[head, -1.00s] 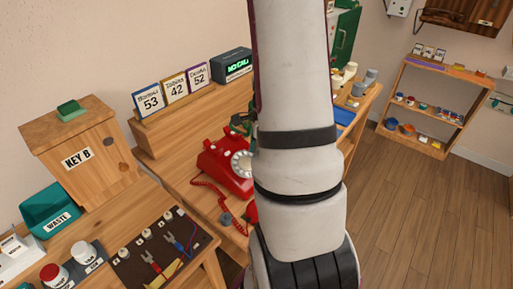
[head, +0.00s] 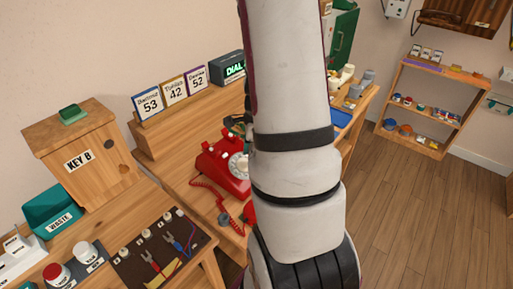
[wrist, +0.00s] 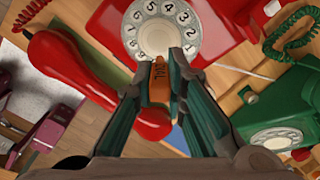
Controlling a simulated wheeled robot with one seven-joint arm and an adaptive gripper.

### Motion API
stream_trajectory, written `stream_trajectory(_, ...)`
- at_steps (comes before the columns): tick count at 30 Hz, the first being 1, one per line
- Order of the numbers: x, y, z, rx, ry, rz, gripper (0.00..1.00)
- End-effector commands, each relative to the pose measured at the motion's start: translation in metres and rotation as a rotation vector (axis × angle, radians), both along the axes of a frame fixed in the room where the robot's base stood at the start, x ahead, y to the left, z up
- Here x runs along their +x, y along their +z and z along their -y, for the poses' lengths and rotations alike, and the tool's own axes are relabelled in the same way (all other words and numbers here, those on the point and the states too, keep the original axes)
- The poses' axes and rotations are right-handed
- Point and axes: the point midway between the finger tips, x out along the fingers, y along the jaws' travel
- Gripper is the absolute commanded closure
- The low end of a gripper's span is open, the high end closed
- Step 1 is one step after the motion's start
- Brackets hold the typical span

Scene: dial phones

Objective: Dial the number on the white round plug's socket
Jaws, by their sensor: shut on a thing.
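The red dial phone (head: 224,163) stands on the wooden desk. Its white rotary dial (wrist: 165,28) faces my gripper in the wrist view. My gripper (wrist: 164,68) is shut on an orange-brown piece marked DIAL (wrist: 159,85), its end close to the dial's lower part; I cannot tell whether it touches. The red handset (wrist: 85,70) lies off the phone, beside it. In the head view my arm hides the gripper. A dark board (head: 135,268) at lower left carries white round pieces (head: 147,233) and red and blue plug-like tools; which is the white round plug is unclear.
Cards (head: 174,89) reading 53, 42 and 52 stand on the shelf beside a display (head: 227,67) reading DIAL. A green phone (wrist: 275,125) is close at right in the wrist view.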

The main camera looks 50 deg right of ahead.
Motion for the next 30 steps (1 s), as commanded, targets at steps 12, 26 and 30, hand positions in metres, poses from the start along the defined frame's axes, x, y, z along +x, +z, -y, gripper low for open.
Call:
stream_trajectory(12, 0.007, 0.006, -0.044, 0.0, 0.002, 0.0, 1.0)
stream_trajectory(26, 0.009, 0.005, -0.049, -0.001, -0.001, 0.001, 1.0)
stream_trajectory(30, 0.01, 0.001, -0.049, -0.001, -0.001, 0.001, 1.0)
